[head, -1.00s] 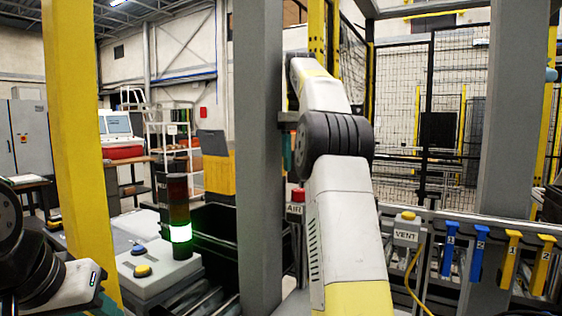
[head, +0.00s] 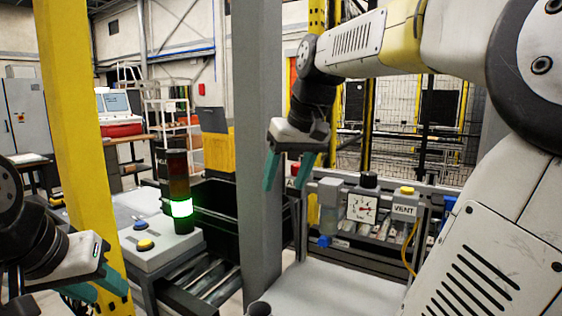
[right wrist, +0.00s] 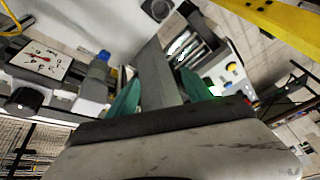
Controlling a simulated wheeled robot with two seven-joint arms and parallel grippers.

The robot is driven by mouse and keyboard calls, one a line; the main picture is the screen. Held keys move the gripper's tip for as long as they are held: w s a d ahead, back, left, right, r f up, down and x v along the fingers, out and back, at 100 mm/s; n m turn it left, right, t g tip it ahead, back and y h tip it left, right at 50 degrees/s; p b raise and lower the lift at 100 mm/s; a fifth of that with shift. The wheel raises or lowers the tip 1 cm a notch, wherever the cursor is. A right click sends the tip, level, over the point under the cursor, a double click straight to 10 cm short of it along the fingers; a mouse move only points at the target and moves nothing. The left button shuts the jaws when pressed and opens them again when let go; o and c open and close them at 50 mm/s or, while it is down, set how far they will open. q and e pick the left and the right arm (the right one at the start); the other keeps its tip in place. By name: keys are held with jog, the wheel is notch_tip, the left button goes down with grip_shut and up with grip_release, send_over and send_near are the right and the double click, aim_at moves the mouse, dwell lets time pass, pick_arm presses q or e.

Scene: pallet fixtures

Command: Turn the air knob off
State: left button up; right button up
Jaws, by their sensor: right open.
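A small red knob (head: 295,169) shows partly behind my right gripper in the head view; its AIR label is now hidden. In the right wrist view the gauge (right wrist: 40,58) and black knob (right wrist: 25,99) lie left of the fingers; I cannot make out the red knob there. My left gripper (head: 97,288) is open, low at the left.
A grey post (head: 258,80) stands close to my right gripper. A yellow post (head: 75,130) stands near my left arm. A VENT box (head: 405,209) with a yellow button is right of the gauge. A lit stack light (head: 180,208) stands by the roller conveyor (head: 203,283).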

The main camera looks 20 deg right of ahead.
jog(key=s+a+f, duration=0.2)
jog(key=s+f, duration=0.2)
jog(key=n+g+h, duration=0.1)
jog(key=n+g, duration=0.3)
jog(key=n, duration=0.2)
send_near(299, 164)
jog(key=shift+s+a+f, duration=0.35)
jog(key=shift+s+f, duration=0.3)
jog(key=shift+s, duration=0.1)
jog(key=shift+w+n+h, duration=0.3)
jog(key=shift+w+n, duration=0.1)
jog(key=shift+w, duration=0.15)
jog(key=shift+f, duration=3.75)
grip_shut()
